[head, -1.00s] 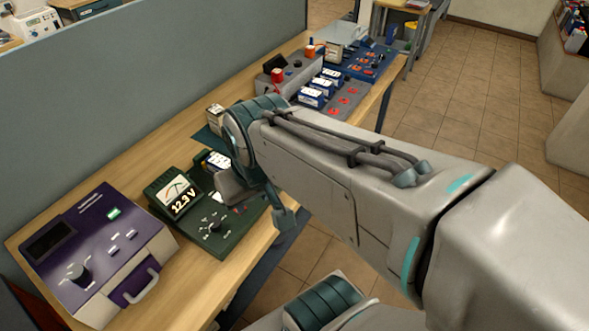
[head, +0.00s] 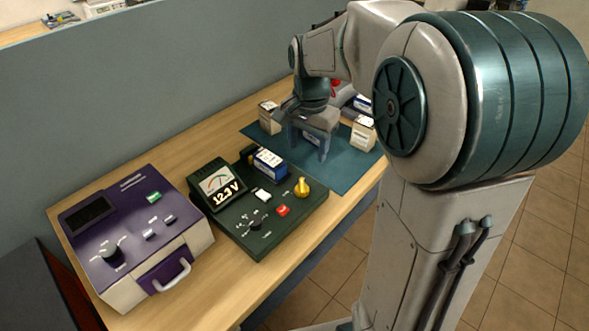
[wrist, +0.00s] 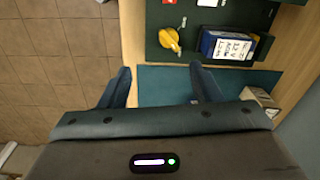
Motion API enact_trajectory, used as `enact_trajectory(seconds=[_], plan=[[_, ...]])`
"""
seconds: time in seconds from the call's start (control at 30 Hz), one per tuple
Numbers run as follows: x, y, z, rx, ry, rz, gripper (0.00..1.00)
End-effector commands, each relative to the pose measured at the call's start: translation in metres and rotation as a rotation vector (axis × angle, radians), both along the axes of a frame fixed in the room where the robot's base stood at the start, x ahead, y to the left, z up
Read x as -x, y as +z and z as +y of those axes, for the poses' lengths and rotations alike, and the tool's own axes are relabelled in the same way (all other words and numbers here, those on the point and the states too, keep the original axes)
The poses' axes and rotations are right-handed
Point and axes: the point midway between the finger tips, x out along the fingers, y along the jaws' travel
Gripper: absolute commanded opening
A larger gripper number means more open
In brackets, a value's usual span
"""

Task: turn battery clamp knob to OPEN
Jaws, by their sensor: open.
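A dark green tester (head: 268,215) stands on the wooden bench, with a tilted meter (head: 217,186) reading 12.3 V. A yellow knob (head: 302,188) sits on its right part; it also shows in the wrist view (wrist: 169,39). A blue and white battery (head: 270,163) sits at the tester's back edge, beside the knob in the wrist view (wrist: 228,46). A black dial (head: 255,224) and a red button (head: 283,210) are nearer the front. My gripper (head: 307,146) is open and empty over the teal mat, right of the tester and apart from the knob. The knob's markings are too small to read.
A teal mat (head: 345,178) lies right of the tester, with small boxed batteries (head: 269,117) (head: 363,133) on it. A purple device (head: 130,232) stands at the left. A grey partition (head: 150,95) runs behind the bench.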

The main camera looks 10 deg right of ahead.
Motion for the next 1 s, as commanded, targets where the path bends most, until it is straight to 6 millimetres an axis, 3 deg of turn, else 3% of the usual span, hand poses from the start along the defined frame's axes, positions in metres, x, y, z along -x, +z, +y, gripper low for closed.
enact_trajectory(seconds=[0.1, 0.23, 0.47, 0.8, 1.0], plan=[[-0.021, -0.018, 0.001, -0.002, -0.087, 0.031, 0.58], [-0.031, -0.026, 0.002, -0.002, -0.139, 0.050, 0.58], [-0.033, -0.049, 0.003, -0.001, -0.153, 0.056, 0.58], [-0.032, -0.121, 0.003, -0.001, -0.150, 0.058, 0.58], [-0.032, -0.151, 0.003, -0.001, -0.150, 0.056, 0.58]])
